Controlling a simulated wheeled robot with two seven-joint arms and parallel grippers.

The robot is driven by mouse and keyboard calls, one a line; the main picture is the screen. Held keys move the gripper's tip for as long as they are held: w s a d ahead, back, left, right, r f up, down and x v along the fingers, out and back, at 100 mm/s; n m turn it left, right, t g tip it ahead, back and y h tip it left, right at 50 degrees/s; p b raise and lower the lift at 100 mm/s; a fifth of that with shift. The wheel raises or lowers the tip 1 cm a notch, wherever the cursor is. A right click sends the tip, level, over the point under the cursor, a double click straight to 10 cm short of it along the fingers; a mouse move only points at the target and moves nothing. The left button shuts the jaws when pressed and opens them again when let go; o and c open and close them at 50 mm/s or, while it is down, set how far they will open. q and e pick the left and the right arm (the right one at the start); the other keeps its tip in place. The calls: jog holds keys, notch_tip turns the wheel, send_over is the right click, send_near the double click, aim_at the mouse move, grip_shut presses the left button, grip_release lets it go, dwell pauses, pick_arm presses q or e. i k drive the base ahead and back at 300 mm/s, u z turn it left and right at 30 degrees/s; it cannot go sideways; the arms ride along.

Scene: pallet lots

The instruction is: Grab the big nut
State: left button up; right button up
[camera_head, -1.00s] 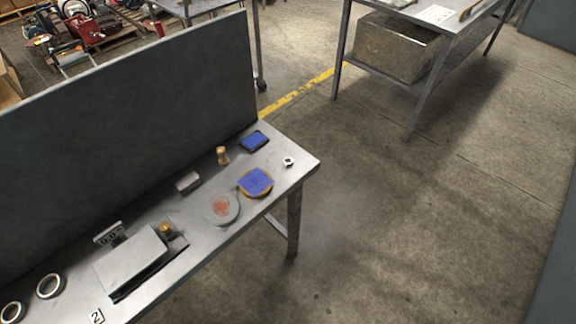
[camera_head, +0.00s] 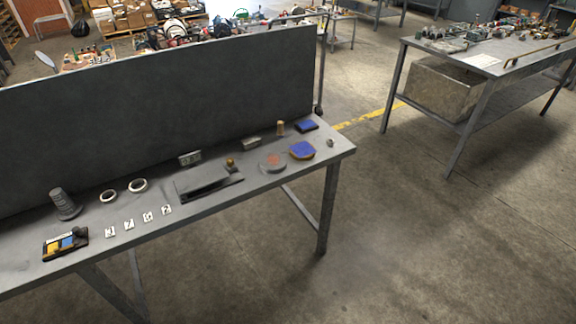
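A small silvery nut (camera_head: 331,142) lies near the right end of the metal workbench (camera_head: 341,152), close to its corner. It stands apart, to the right of a round blue-topped item (camera_head: 302,150). Whether it is the big nut I cannot tell at this size. Two metal rings (camera_head: 138,185) lie further left on the same bench, near the back panel. Neither of my grippers is in the head view.
A dark upright panel (camera_head: 160,115) runs along the bench's back edge. A grey scale-like device (camera_head: 207,182), a round disc (camera_head: 272,163) and number cards (camera_head: 147,216) sit on the bench. Another table (camera_head: 500,62) stands at right. The floor (camera_head: 400,240) between is clear.

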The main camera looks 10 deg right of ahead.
aim_at(330, 142)
jog(key=z, duration=0.95)
jog(key=i, duration=1.55)
jog(key=u, duration=0.85)
